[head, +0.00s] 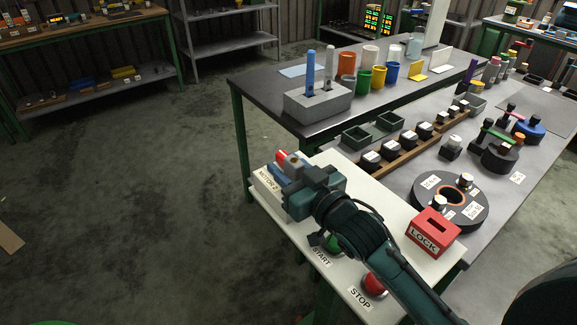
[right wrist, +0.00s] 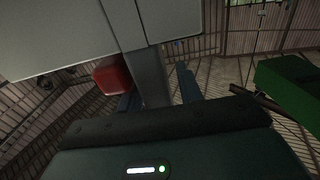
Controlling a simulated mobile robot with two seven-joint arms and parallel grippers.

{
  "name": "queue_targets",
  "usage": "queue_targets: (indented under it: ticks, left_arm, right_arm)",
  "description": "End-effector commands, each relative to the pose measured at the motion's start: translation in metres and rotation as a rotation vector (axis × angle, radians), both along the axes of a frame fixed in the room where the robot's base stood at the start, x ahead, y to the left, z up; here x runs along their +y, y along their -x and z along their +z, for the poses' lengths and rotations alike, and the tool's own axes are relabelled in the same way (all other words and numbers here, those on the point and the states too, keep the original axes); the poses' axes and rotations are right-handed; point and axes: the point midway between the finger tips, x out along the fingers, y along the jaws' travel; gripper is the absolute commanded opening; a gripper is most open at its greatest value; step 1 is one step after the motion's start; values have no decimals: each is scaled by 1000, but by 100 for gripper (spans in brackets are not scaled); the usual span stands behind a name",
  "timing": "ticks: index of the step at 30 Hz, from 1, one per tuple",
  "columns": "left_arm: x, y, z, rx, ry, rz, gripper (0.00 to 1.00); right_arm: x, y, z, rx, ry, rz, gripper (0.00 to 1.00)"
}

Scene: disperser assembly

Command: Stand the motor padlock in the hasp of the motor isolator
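The motor isolator is a pale box (head: 267,188) labelled MOTOR 2, at the left end of the white panel in the head view. A small red part (head: 282,155) shows behind my right gripper (head: 284,172). A red block (right wrist: 112,77) also shows in the right wrist view; I cannot tell whether either is the padlock or part of the isolator. My right gripper is at the isolator, its blue fingers apart. In the right wrist view a grey bar (right wrist: 153,75) passes between them, with a gap at the right finger. The hasp cannot be made out. My left gripper is not in view.
The white panel carries a green START button (head: 334,243) and a red STOP button (head: 374,284). A red LOCK box (head: 433,231) stands to the right. Behind is a grey bench (head: 262,82) with cups and a pen block (head: 318,101). Open floor lies left.

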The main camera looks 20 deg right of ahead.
Motion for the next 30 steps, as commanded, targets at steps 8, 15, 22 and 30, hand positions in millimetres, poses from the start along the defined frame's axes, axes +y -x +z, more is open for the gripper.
queue_targets:
  ticks: [8,15,22,30]
  left_arm:
    - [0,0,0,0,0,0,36]
    - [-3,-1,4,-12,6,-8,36]
    - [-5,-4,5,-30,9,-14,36]
    - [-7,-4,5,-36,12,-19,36]
  right_arm:
    - [-1,0,-1,1,3,-1,45]
    - [-4,10,-3,2,3,-1,45]
    - [-18,49,-3,3,4,-1,45]
    - [-26,70,0,0,1,0,45]
